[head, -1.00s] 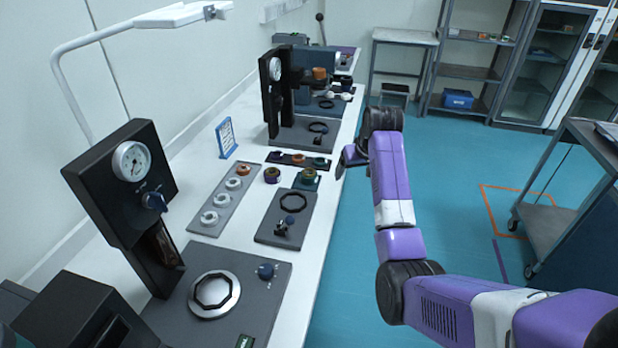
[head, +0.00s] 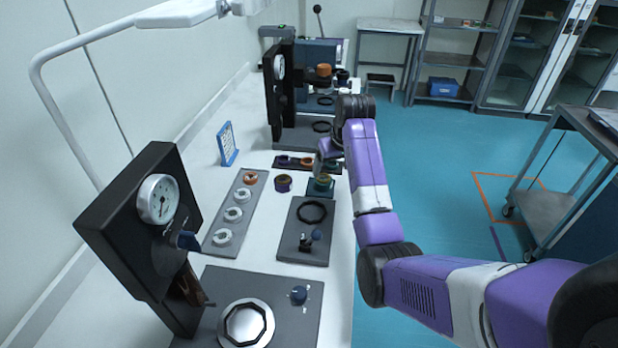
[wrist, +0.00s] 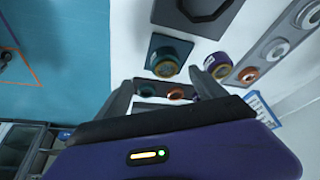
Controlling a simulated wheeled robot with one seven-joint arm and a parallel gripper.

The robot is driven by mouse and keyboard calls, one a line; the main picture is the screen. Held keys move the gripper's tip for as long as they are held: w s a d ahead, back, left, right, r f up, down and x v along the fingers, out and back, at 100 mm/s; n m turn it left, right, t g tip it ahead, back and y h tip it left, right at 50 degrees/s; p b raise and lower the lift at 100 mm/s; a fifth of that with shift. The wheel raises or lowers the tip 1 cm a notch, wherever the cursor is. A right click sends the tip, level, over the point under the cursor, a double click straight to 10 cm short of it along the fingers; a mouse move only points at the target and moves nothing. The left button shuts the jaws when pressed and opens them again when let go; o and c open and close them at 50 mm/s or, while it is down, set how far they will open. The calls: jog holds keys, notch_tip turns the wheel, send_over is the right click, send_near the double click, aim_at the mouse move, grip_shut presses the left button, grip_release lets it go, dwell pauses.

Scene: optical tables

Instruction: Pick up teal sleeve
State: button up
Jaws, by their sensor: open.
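The teal sleeve (head: 323,182) is a short ring with a brownish inner part, standing on a small dark teal square plate (head: 312,193) on the white bench. In the wrist view the teal sleeve (wrist: 168,58) shows above the gap between the fingers, nearer the left one. My gripper (wrist: 161,80) is open and empty, with both fingers apart and clear of the sleeve. In the head view my gripper (head: 326,154) hangs over the bench just beyond the sleeve, partly hidden by my arm.
A purple sleeve (head: 283,183) stands left of the teal one, close to the right finger in the wrist view. Behind is a dark strip (head: 292,166) with small coloured rings. A grey tray (head: 218,246) of rings lies left, and a plate with a black ring (head: 302,250) lies in front.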

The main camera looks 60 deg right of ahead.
aim_at(324, 177)
jog(key=shift+w+d+f, duration=0.15)
jog(key=shift+w+f, duration=0.25)
jog(key=shift+w, duration=0.2)
jog(key=shift+a+p+x, duration=0.2)
jog(key=shift+p+x, duration=0.4)
jog(key=shift+x, duration=2.85)
jog(key=shift+w, duration=0.15)
jog(key=c, duration=1.6)
